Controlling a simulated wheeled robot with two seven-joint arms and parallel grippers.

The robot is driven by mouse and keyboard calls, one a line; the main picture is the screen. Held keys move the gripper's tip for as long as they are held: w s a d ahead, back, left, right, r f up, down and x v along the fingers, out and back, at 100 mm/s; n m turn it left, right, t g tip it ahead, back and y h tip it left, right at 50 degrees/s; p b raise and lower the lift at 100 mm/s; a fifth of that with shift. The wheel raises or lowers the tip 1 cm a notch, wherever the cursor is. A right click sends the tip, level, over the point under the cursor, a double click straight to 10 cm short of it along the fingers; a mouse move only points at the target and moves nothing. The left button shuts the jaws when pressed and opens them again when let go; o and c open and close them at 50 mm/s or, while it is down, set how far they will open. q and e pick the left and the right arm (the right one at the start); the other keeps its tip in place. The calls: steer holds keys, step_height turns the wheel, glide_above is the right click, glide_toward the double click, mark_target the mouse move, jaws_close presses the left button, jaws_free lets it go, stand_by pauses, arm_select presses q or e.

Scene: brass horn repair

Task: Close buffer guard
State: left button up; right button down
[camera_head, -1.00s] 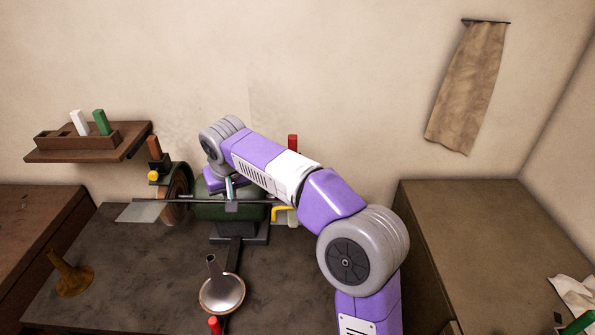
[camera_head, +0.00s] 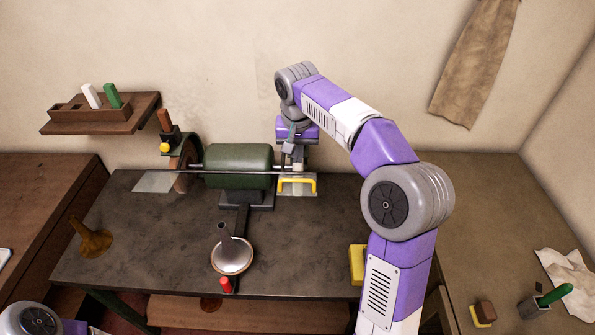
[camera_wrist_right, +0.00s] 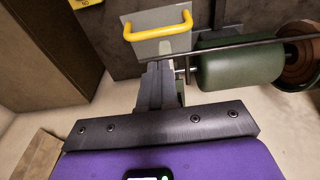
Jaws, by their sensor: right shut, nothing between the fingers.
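The buffer has a green motor (camera_head: 240,165) with a long thin shaft. A brown wheel (camera_head: 183,165) sits under a dark hood at its left end. A grey plate (camera_head: 290,204) with a yellow handle (camera_head: 297,182) is at its right end; the handle also shows in the right wrist view (camera_wrist_right: 158,26). I cannot tell whether this plate is the guard. My right gripper (camera_wrist_right: 158,68) is shut and empty, close to the plate and shaft end. In the head view it is partly hidden by its wrist. My left gripper is out of view.
A pale flat plate (camera_head: 155,182) lies left of the wheel. A brass bell (camera_head: 93,240) stands at the left. A wall shelf (camera_head: 125,115) hangs behind the left side.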

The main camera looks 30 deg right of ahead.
mark_target(297, 179)
steer(key=shift+s+a+f, duration=0.1)
steer(key=shift+s+f, duration=0.1)
steer(key=shift+f, duration=0.55)
steer(key=shift+s+a+f, duration=0.15)
steer(key=shift+f, duration=0.6)
steer(key=shift+s+a+f, duration=0.1)
steer(key=shift+s+f, duration=0.1)
steer(key=shift+f, duration=0.55)
steer(key=shift+b, duration=0.35)
